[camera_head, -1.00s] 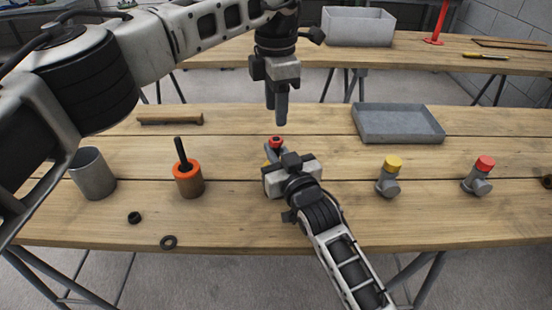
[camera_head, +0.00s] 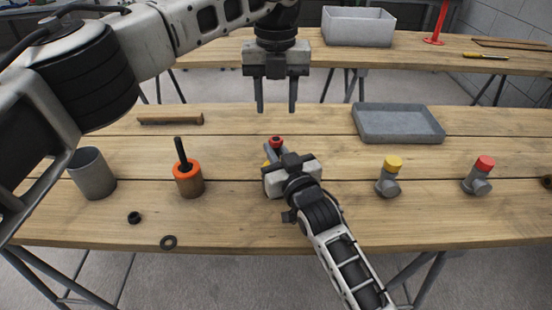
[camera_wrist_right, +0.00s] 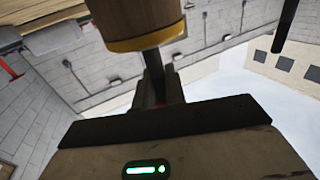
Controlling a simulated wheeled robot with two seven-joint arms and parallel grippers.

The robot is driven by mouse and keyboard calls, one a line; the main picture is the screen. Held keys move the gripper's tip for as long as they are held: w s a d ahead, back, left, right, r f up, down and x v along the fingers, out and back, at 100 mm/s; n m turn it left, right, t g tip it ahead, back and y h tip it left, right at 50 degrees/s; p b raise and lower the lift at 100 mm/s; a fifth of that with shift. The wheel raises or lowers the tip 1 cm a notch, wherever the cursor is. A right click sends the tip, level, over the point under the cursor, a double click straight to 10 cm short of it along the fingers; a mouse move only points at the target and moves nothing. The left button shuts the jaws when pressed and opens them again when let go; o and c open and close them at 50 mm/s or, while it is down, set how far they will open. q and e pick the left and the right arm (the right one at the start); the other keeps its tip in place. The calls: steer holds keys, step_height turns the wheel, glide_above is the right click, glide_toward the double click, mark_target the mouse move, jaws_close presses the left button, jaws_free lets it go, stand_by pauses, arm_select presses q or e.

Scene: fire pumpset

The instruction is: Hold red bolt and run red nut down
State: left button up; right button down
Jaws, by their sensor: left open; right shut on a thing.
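A red nut (camera_head: 277,141) shows just above the fingers of my right gripper (camera_head: 271,156), which is shut on the red bolt. The bolt's shank is mostly hidden by the fingers in the head view. In the right wrist view a dark rod (camera_wrist_right: 153,68) runs toward the grey fingers, with a little red near them. My left gripper (camera_head: 277,108) is above the red nut, pointing down. Its two fingers are spread apart with nothing between them, clear of the nut.
A yellow-capped fitting (camera_head: 390,178) and a red-capped fitting (camera_head: 480,176) stand at right. A grey tray (camera_head: 398,124) lies behind them. At left are a grey cup (camera_head: 92,174), an orange-ringed cylinder (camera_head: 187,180) with a black rod, and black rings (camera_head: 168,242).

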mark_target(276, 138)
arm_select(q)
steer(key=shift+f, duration=4)
jaws_close()
steer(key=m, duration=0.9)
steer(key=shift+o, duration=0.5)
jaws_free()
